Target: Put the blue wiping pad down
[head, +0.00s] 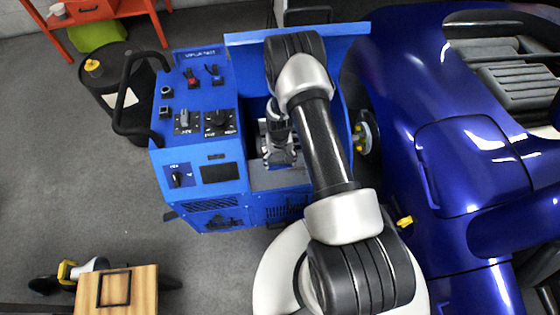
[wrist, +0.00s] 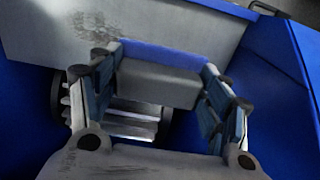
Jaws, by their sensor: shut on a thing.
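My gripper (wrist: 162,72) is shut on the wiping pad (wrist: 155,86), a block with a blue strip along its upper edge and a grey face. The fingers clasp it at its left and right ends. In the head view my gripper (head: 281,152) is down in the open bay of the blue dynamometer cabinet (head: 222,150); the pad cannot be made out there. In the wrist view a ribbed, light metal roller (wrist: 132,124) shows behind and below the pad. I cannot tell whether the pad touches any surface.
Grey panels with dark smudges (wrist: 95,22) and blue walls (wrist: 285,85) surround my gripper closely. A blue car (head: 450,170) stands right of the cabinet. A black drum (head: 112,80), an orange shelf (head: 85,14) and a wooden board (head: 143,290) stand left. The grey floor between is clear.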

